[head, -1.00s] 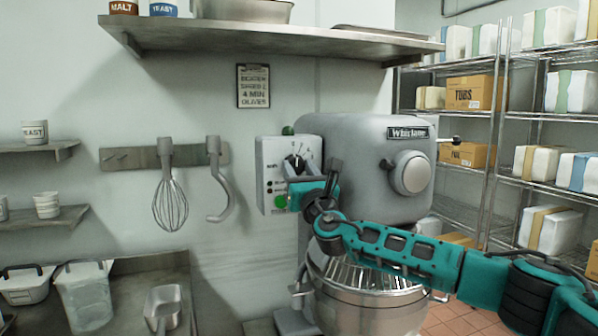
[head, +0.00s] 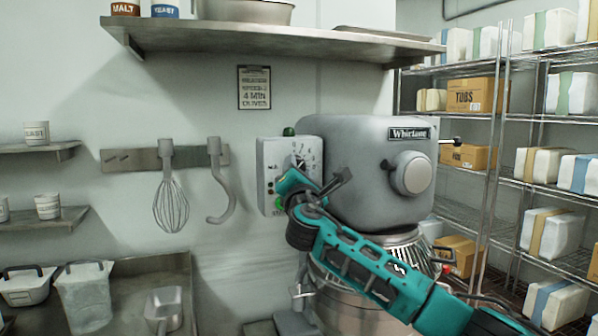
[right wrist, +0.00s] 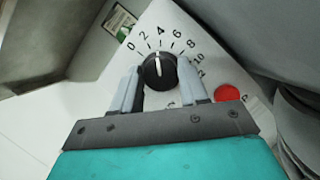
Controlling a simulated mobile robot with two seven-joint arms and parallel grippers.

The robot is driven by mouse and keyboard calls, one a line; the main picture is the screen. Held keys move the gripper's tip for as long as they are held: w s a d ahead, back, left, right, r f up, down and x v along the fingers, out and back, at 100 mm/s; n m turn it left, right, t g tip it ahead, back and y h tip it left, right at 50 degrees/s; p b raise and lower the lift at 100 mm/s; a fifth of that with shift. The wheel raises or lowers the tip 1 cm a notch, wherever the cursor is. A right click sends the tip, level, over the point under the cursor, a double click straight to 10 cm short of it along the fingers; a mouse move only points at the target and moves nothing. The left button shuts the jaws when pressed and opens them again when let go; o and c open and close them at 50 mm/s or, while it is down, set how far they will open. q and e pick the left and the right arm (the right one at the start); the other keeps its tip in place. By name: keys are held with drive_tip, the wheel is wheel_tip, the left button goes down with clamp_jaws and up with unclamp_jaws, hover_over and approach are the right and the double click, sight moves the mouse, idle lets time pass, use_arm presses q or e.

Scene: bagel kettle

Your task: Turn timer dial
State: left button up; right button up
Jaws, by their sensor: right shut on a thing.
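The timer dial (right wrist: 158,71) is a round black knob with a white pointer line on the mixer's pale control panel (head: 267,165). Printed numbers from 0 upward ring it. In the right wrist view the pointer aims up, close to the 4. My right gripper (right wrist: 160,82) has one finger on each side of the dial and is shut on it. In the head view my teal right gripper (head: 301,172) reaches up to the panel from below and covers part of it. My left gripper is not in view.
The grey mixer head (head: 365,160) stands right beside the panel, above a steel bowl (head: 350,305). A red button (right wrist: 227,93) sits near the dial. A whisk (head: 170,200) and a hook (head: 218,185) hang left. A steel shelf (head: 270,38) runs above.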

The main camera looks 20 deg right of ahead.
drive_tip(key=shift+m+g+h, duration=0.3)
drive_tip(key=shift+m, duration=0.7)
drive_tip(key=o, duration=1)
drive_tip(key=shift+o, duration=0.2)
drive_tip(key=b+v, duration=0.1)
drive_tip(key=v, duration=1.2)
drive_tip(key=shift+w+f, duration=0.1)
